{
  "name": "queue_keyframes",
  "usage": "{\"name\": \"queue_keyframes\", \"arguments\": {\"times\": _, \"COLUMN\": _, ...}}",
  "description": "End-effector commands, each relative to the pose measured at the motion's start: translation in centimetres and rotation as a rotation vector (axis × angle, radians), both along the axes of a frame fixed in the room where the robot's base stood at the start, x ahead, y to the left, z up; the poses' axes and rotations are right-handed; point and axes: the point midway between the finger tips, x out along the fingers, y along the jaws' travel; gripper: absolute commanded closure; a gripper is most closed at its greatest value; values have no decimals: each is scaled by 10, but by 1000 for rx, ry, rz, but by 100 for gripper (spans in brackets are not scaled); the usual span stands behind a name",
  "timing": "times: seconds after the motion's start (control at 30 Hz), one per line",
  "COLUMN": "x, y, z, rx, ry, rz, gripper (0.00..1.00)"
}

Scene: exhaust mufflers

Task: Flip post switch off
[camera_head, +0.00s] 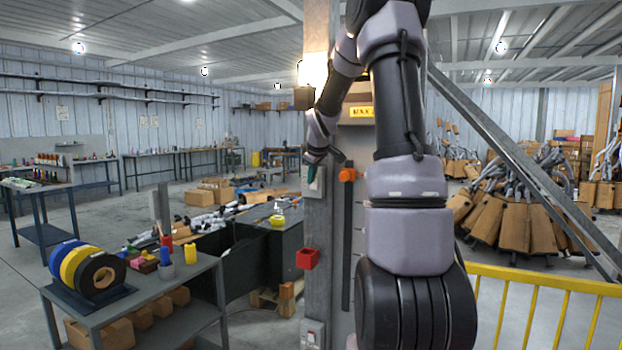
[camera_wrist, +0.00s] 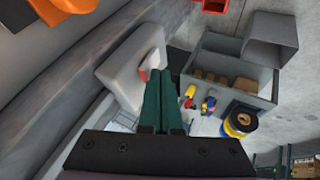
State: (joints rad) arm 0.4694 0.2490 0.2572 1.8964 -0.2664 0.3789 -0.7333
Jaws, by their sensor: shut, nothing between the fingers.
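The post (camera_head: 317,215) is a grey upright column in the middle of the head view. A pale switch box (camera_head: 314,187) is fixed on it at mid-height, partly hidden by my gripper. In the wrist view the switch box (camera_wrist: 118,82) shows a white rocker with a bit of red at its edge. My gripper (camera_head: 311,172) is shut and empty. Its green fingers also show in the wrist view (camera_wrist: 160,75), with the tips right at the rocker's side. I cannot tell whether they touch it or which way the rocker is set.
A second switch box (camera_head: 312,334) with a red part sits low on the post. A red bin (camera_head: 307,258) and an orange piece (camera_head: 347,175) are also mounted there. A grey cart (camera_head: 150,300) with tape rolls stands left; a yellow rail (camera_head: 545,283) runs right.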

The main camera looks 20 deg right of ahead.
Motion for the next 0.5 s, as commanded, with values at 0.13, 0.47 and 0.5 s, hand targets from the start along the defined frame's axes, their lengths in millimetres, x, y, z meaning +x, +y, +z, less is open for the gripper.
{"name": "queue_keyframes", "arguments": {"times": 0.13, "x": 3, "y": -5, "z": 2, "rx": 0, "ry": 1, "rz": -1, "gripper": 100}}
{"name": "queue_keyframes", "arguments": {"times": 0.47, "x": 4, "y": -5, "z": 5, "rx": -1, "ry": -1, "rz": -1, "gripper": 100}}
{"name": "queue_keyframes", "arguments": {"times": 0.5, "x": 4, "y": -5, "z": 7, "rx": -1, "ry": -1, "rz": -1, "gripper": 100}}
